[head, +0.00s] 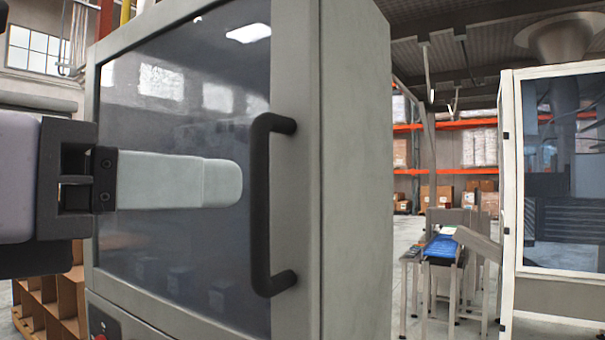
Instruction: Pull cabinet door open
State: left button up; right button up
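A grey cabinet (355,180) fills the middle of the head view. Its door has a dark, reflective glass panel (190,250) in a grey frame (297,60) and looks flush with the cabinet body. A black upright bar handle (260,205) is fixed near the door's right edge. My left gripper (238,183) reaches in from the left in front of the glass, its pale fingers pointing right. Their tips end just left of the handle's bar, with a thin gap in the picture. The fingers overlap side-on, so their opening is hidden. My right gripper is out of view.
A white-framed glass cabinet (508,170) stands at the right. Between the cabinets are a blue conveyor (440,248) and orange racking (470,124) with boxes farther back. Brown wooden compartments (45,310) stand at lower left.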

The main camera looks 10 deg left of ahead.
aim_at(251, 171)
pick_arm(q)
jog(key=shift+w+a+r+t+y, duration=0.1)
jog(key=shift+r+t+y, duration=0.2)
jog(key=shift+r+t, duration=0.15)
jog(key=p+x, duration=0.2)
jog(key=x, duration=0.3)
jog(key=shift+w, duration=0.25)
jog(key=shift+w+d, duration=0.4)
jog(key=shift+w, duration=0.1)
jog(key=shift+f, duration=0.1)
grip_shut()
